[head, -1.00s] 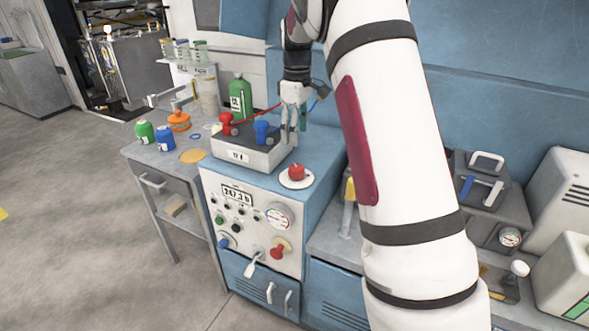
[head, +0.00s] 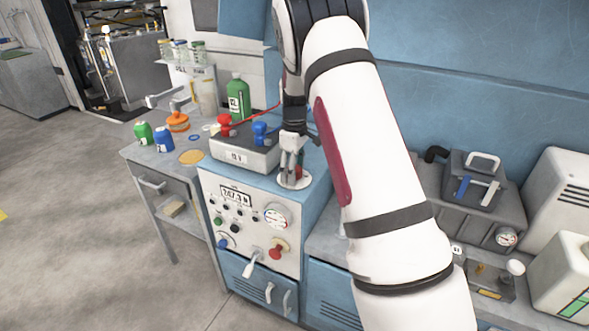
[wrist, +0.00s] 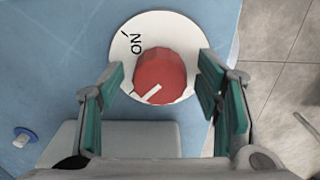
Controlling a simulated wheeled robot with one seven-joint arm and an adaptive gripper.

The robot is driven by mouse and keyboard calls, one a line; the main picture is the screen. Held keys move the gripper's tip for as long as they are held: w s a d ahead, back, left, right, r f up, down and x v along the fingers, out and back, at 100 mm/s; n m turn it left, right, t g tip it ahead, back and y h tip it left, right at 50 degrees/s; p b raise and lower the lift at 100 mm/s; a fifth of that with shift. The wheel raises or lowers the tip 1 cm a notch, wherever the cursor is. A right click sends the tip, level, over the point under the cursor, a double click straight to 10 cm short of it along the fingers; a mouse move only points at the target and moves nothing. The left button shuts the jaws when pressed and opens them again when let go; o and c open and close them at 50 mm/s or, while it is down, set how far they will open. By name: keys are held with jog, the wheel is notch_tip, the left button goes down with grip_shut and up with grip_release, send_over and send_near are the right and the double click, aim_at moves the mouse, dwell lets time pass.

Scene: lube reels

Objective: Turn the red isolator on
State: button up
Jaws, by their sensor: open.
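The red isolator (wrist: 160,75) is a round red knob on a white disc (wrist: 187,30) on top of the blue cabinet. In the wrist view its white pointer mark slants to the lower left, and the "ON" label with its tick is at the disc's upper left, so the mark is off the tick. My gripper (wrist: 158,95) is open, with one green-padded finger on each side of the knob; contact cannot be told. In the head view my gripper (head: 290,180) points down over the disc and hides most of the knob.
A grey box with red and blue terminals (head: 245,148) stands just left of my gripper. The cabinet front (head: 240,215) carries a display, gauge, buttons and another red knob (head: 276,252). Bottles stand on the side bench at left. A dark machine (head: 475,190) is at right.

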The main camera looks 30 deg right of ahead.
jog(key=c, duration=1.2)
jog(key=shift+o, duration=0.2)
jog(key=shift+m, duration=0.4)
jog(key=m+b, duration=0.1)
jog(key=m, duration=0.2)
jog(key=shift+m, duration=0.3)
jog(key=m+b, duration=0.1)
jog(key=m, duration=0.3)
jog(key=shift+m, duration=0.3)
jog(key=m+b, duration=0.1)
jog(key=m, duration=0.3)
jog(key=shift+m, duration=2.5)
jog(key=shift+b, duration=0.3)
